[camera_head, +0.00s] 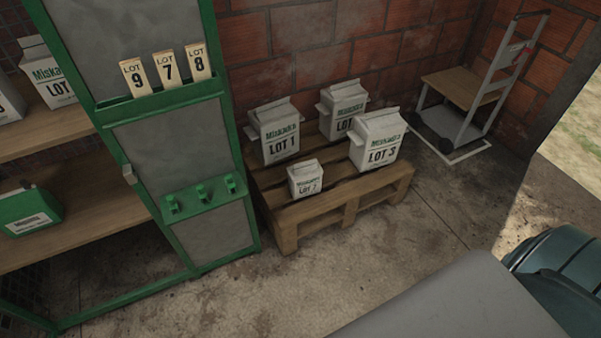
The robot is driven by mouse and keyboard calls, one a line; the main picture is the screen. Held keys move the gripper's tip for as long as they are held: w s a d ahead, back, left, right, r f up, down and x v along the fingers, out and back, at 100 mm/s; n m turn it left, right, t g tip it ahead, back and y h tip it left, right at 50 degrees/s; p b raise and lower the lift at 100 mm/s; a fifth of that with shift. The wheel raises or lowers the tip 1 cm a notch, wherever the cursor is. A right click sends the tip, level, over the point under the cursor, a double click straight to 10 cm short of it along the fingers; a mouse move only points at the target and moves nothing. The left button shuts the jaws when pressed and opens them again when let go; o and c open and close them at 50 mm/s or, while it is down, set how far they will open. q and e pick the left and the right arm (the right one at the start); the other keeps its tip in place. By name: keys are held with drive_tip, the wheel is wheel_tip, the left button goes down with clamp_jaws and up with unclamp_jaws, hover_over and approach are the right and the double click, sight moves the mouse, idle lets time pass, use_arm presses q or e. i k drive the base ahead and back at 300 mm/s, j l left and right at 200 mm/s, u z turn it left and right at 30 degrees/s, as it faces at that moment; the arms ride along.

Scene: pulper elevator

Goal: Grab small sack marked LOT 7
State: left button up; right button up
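A small white sack (305,180) stands upright at the front left of a wooden pallet. Its label starts with LOT, but its number is too small to read surely. A larger sack marked LOT 1 (274,132) stands behind it to the left, and one marked LOT 3 (377,140) stands to its right. Another large sack (342,108) stands at the back, its lot number hidden. A card marked LOT 7 (167,69) stands on the green cabinet between cards marked LOT 9 (134,77) and LOT 8 (198,62). Neither of my grippers is in view.
The pallet (345,206) sits on the concrete floor against a brick wall, right of the green cabinet (185,150). Wooden shelves (90,215) at left hold a green canister (30,209) and white sacks. A hand truck (475,95) stands at back right. Floor before the pallet is clear.

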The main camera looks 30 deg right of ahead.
sight(304, 178)
drive_tip(key=l+z, duration=0.1)
drive_tip(key=l, duration=0.75)
drive_tip(key=l+z, duration=0.15)
drive_tip(key=l, duration=0.7)
drive_tip(key=i, duration=0.05)
